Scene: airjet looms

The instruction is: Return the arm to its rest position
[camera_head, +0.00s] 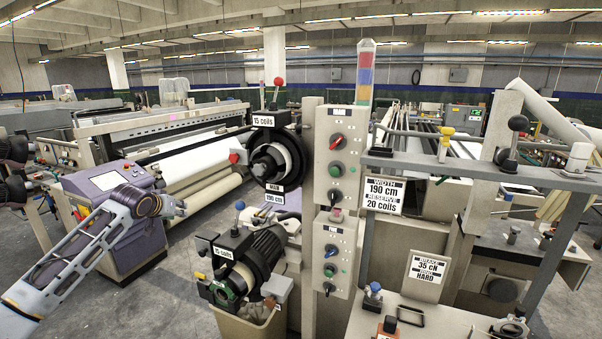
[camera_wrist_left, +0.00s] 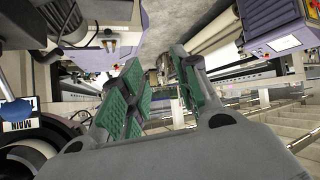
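My left arm comes in from the lower left in the head view. Its gripper (camera_head: 177,207) is in the air in front of the purple-and-white control console (camera_head: 113,225) and left of the MAIN unit (camera_head: 275,160). In the left wrist view the gripper (camera_wrist_left: 158,88) has its two green-padded fingers spread apart, with nothing between them. My right gripper is not in view.
A control post (camera_head: 335,165) with knobs and a signal tower (camera_head: 365,75) stands in the middle. A lower black unit (camera_head: 240,262) sits above a tan bin (camera_head: 245,328). A grey frame with signs (camera_head: 384,195) is at right. Grey floor is open at lower left.

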